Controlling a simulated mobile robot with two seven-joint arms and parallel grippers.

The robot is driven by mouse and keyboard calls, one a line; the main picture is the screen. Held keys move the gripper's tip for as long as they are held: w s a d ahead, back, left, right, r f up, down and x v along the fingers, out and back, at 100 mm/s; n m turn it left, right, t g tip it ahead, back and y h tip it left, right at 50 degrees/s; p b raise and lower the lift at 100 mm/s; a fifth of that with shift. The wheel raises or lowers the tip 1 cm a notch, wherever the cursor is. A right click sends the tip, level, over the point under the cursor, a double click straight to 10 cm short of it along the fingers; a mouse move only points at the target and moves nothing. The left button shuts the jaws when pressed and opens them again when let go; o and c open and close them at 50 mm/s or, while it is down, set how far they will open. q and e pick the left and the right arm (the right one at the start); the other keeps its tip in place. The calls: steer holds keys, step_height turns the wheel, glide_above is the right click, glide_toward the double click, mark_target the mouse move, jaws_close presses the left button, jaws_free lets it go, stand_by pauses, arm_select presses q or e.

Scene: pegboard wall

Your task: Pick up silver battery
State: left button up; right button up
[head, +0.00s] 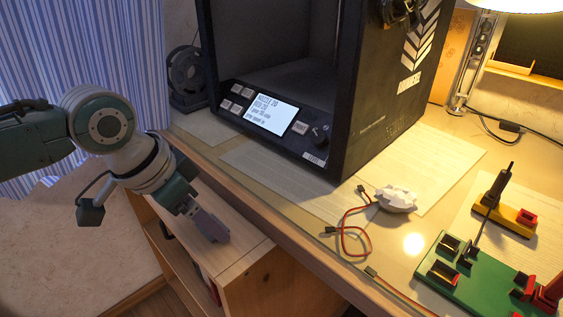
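A pale silver, faceted lump with red and black wires, which looks like the silver battery (396,199), lies on the desk in front of the black machine. Its wires curl to its left and end in small dark connectors. My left gripper (213,228) is at the left, over the wooden cabinet top beside the desk, well apart from the battery. Its fingers show as one narrow purple-grey block, so the gap between them cannot be made out. My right gripper is out of view.
The black 3D printer (370,110) with a lit screen stands behind the battery. A green board (480,280) with clips and a yellow block (510,218) lie at the right. A lamp (465,70) stands at the back. The desk's front edge separates my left gripper from the battery.

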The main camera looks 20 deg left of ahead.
arm_select(q)
steer(key=c, duration=0.4)
steer(key=shift+r, duration=0.15)
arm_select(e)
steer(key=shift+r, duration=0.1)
